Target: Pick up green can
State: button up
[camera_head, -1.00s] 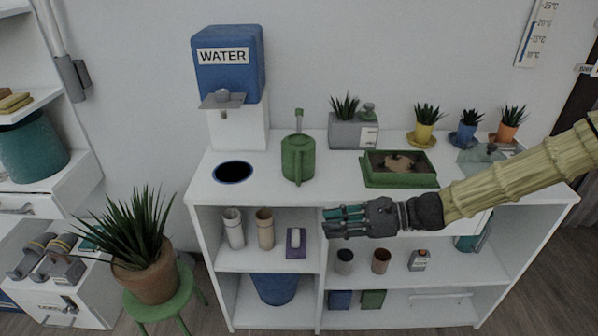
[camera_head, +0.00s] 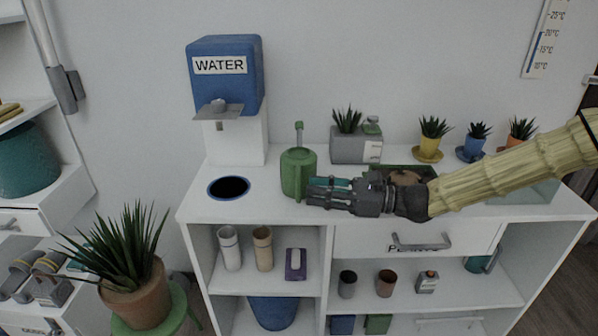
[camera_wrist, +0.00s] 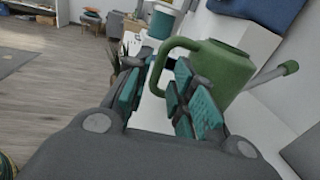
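The green can (camera_head: 296,172) is a watering can with a handle and a thin spout. It stands upright on the white shelf desk (camera_head: 270,207), right of the round dark opening. My gripper (camera_head: 315,191) is level with the can's lower part, just to its right and in front of it. In the wrist view the can (camera_wrist: 222,75) is on the upper right, with its looped handle reaching towards the gap between my fingers (camera_wrist: 158,92). The fingers are apart. I cannot tell whether they touch the handle; part of its lower end is hidden.
A blue water dispenser (camera_head: 228,80) stands behind left, beside the dark round opening (camera_head: 229,187). A grey planter (camera_head: 356,150) and small potted plants (camera_head: 433,140) line the back. A green tray (camera_head: 382,171) lies partly behind my arm. A drawer handle (camera_head: 420,243) sticks out below.

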aim_at(298, 197)
jog(key=shift+w+a+b, duration=0.15)
jog(key=shift+w+a, duration=0.1)
jog(key=shift+a, duration=1)
jog(key=shift+w+a+b, duration=0.15)
jog(key=shift+w+a, duration=0.1)
jog(key=shift+a, duration=0.95)
jog(key=shift+c, duration=0.2)
grip_shut()
